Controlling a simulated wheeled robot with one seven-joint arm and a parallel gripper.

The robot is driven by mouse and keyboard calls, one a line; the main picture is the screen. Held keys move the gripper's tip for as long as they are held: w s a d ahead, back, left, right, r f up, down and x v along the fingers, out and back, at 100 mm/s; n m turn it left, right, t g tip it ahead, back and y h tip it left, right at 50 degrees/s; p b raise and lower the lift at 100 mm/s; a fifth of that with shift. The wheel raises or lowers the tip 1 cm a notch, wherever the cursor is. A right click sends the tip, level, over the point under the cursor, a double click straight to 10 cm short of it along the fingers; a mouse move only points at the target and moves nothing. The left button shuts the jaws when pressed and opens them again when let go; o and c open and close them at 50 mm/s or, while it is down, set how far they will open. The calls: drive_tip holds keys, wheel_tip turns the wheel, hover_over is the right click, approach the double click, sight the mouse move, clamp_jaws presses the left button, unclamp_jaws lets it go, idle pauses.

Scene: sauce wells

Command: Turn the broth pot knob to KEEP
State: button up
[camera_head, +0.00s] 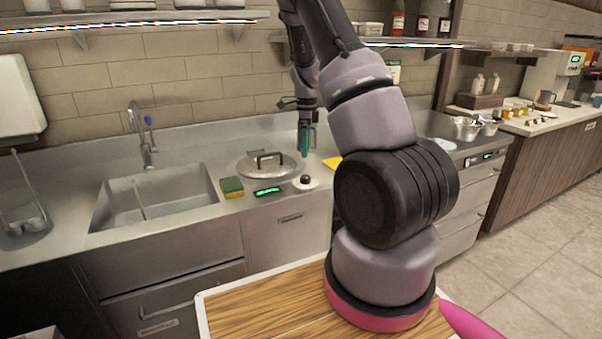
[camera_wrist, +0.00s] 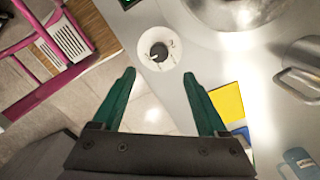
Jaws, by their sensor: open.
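The knob (camera_head: 305,180) is a small dark dial on a round white plate, on the counter's front edge right of the green-lit display (camera_head: 267,191). In the wrist view the knob (camera_wrist: 159,52) has a pale pointer line; the plate's markings are too small to read. The broth pot (camera_head: 271,165) has a metal lid with a bar handle, set in the counter behind the display; its rim (camera_wrist: 232,18) shows at the top of the wrist view. My gripper (camera_head: 306,152) is open, pointing down above the counter behind the knob. Its green fingers (camera_wrist: 163,88) are apart and empty, not touching the knob.
A yellow-green sponge (camera_head: 232,187) lies left of the display, beside the sink (camera_head: 155,197). A yellow square (camera_wrist: 227,102) lies right of my fingers in the wrist view. A metal handle (camera_wrist: 300,85) and a blue-grey mug-like item (camera_wrist: 302,163) are further right.

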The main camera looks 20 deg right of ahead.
sight(305, 176)
drive_tip(key=f, duration=1)
drive_tip(key=shift+s+a+f, duration=0.1)
drive_tip(key=shift+s+a, duration=0.1)
drive_tip(key=shift+s, duration=0.1)
clamp_jaws()
